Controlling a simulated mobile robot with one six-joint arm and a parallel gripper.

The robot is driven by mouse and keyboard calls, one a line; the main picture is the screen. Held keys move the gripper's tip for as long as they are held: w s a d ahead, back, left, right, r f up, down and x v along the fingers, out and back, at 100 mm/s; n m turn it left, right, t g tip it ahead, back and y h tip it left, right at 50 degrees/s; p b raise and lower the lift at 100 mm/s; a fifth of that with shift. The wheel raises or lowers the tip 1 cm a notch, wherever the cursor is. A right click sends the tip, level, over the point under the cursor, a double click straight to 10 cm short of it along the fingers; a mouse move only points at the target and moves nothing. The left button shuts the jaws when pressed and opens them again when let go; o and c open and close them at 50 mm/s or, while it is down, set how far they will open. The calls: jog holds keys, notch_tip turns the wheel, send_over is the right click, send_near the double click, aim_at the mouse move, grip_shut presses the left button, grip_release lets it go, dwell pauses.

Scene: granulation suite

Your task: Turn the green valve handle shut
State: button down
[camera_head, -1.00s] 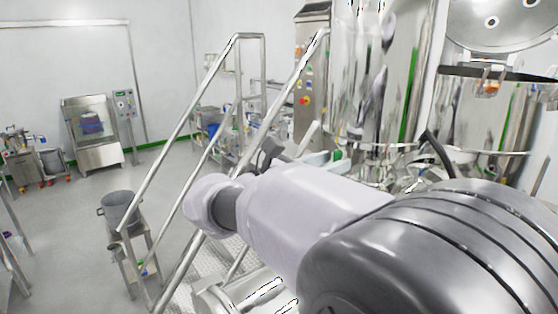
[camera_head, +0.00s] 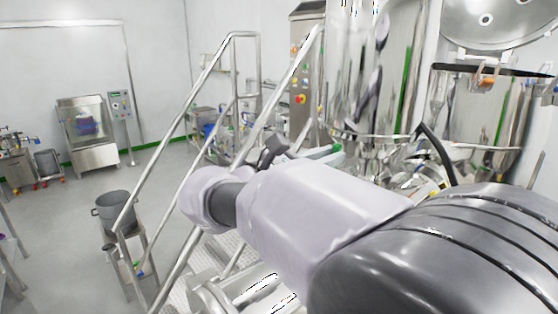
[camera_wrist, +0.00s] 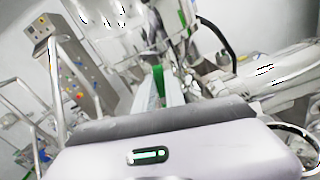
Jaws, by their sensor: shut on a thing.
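The green valve handle (camera_wrist: 158,77) shows in the wrist view as a narrow upright green piece, in front of the polished steel vessel. My gripper (camera_wrist: 169,82) reaches toward it with its two pale fingers, which are shut on the handle. In the head view my gripper (camera_head: 326,153) is mostly hidden behind my own arm. A small green bit of the valve handle (camera_head: 337,147) shows at its tip. The rest of the handle and the valve body are hidden by the fingers and the arm.
The steel vessel (camera_head: 375,90) stands behind the gripper. A black hose (camera_head: 437,150) curves down at its right. Metal stair rails (camera_head: 185,120) rise left of the arm. A grey pot (camera_head: 114,211) stands on a stand at lower left. The floor (camera_head: 70,225) beyond is open.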

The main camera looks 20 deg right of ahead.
jog(key=m+b, duration=0.2)
jog(key=s+f+m+b, duration=0.1)
jog(key=m+b, duration=0.2)
jog(key=s+m+b, duration=0.1)
jog(key=m+b, duration=0.2)
jog(key=shift+d+f, duration=0.3)
jog(key=shift+f, duration=0.1)
jog(key=m+b, duration=0.2)
jog(key=f+m+b, duration=0.1)
jog(key=m+b, duration=0.4)
jog(key=shift+s+d+f+b, duration=0.15)
jog(key=shift+s+f+b, duration=0.15)
jog(key=shift+b, duration=0.1)
jog(key=shift+m, duration=0.4)
jog(key=c, duration=1.4)
grip_release()
